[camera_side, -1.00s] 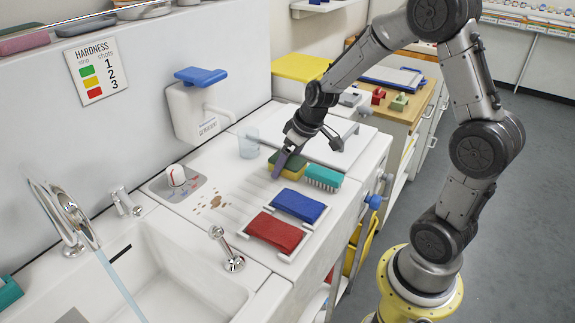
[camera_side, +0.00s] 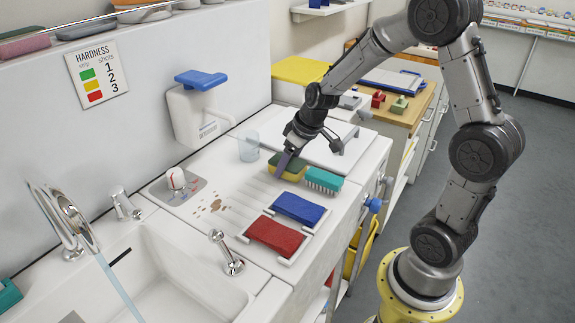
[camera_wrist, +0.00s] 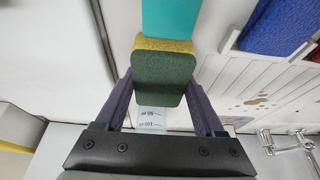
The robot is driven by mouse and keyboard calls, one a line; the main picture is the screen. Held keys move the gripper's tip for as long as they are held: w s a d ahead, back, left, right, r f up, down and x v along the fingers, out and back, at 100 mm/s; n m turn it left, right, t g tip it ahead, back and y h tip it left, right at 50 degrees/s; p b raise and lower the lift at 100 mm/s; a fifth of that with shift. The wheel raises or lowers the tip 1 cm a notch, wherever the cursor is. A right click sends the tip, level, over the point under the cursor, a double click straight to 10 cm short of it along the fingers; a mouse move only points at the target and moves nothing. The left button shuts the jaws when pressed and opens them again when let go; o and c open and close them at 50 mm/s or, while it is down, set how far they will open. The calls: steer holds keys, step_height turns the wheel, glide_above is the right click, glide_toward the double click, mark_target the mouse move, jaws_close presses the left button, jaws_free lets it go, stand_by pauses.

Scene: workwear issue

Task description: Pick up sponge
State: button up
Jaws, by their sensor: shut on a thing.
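The sponge (camera_side: 290,165) is a yellow block with a dark green face. It is on the white counter beside a teal brush (camera_side: 323,180). In the wrist view the sponge (camera_wrist: 163,75) sits between the two fingers, with its green side toward the camera. My gripper (camera_side: 284,164) is shut on the sponge, with a finger on each side; it also shows in the wrist view (camera_wrist: 160,95). I cannot tell whether the sponge is clear of the counter. The teal brush (camera_wrist: 171,18) shows just beyond the sponge.
A blue cloth (camera_side: 299,208) and a red cloth (camera_side: 275,236) lie on white racks in front. A clear cup (camera_side: 249,147) stands left of the sponge. A soap dispenser (camera_side: 197,110) is on the wall behind. Brown spots (camera_side: 214,205) mark the drainboard, and the sink (camera_side: 180,270) is at the front left.

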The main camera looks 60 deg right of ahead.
mark_target(289, 163)
steer(key=v, duration=0.4)
steer(key=shift+w+a+r, duration=0.1)
steer(key=shift+w+r, duration=0.1)
steer(key=shift+w, duration=0.2)
steer(key=s+a+r, duration=0.3)
steer(key=s+r, duration=0.5)
steer(key=s, duration=0.5)
steer(key=shift+a+r, duration=0.2)
steer(key=shift+r, duration=0.2)
